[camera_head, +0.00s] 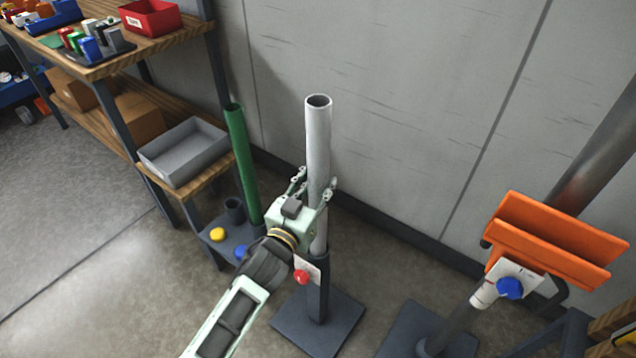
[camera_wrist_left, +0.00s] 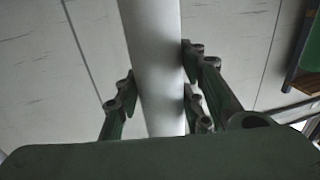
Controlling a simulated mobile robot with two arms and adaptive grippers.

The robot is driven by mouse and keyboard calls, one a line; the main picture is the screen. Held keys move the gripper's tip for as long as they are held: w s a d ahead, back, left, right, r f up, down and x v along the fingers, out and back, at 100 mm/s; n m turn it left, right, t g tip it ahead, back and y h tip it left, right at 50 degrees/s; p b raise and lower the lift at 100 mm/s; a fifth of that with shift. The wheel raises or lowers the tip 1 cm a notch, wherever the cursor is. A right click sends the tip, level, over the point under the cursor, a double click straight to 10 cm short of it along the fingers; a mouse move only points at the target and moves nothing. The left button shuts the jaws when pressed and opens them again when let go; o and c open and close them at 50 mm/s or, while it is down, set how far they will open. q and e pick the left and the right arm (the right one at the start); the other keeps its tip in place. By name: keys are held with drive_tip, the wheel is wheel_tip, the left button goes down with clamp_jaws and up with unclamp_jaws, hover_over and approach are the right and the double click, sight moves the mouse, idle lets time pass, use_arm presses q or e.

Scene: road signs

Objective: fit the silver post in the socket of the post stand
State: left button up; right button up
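The silver post (camera_head: 318,140) stands upright, a hollow tube with an open top. Its lower end is at the dark post stand's socket (camera_head: 318,285), which has a red knob (camera_head: 301,277) and a white label on its side. How deep the post sits inside is hidden. My left gripper (camera_head: 315,187) has its fingers on both sides of the post, about halfway up. In the left wrist view the fingers (camera_wrist_left: 158,80) lie against both edges of the post (camera_wrist_left: 152,35). My right gripper is not in view.
A green post (camera_head: 241,155) stands behind left in another dark base. An orange bracket (camera_head: 550,240) with a blue knob stands at right. A wall is close behind.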

use_arm(q)
drive_tip(key=o, duration=0.5)
drive_tip(key=shift+c, duration=0.2)
drive_tip(key=shift+f, duration=0.15)
drive_tip(key=v, duration=1.2)
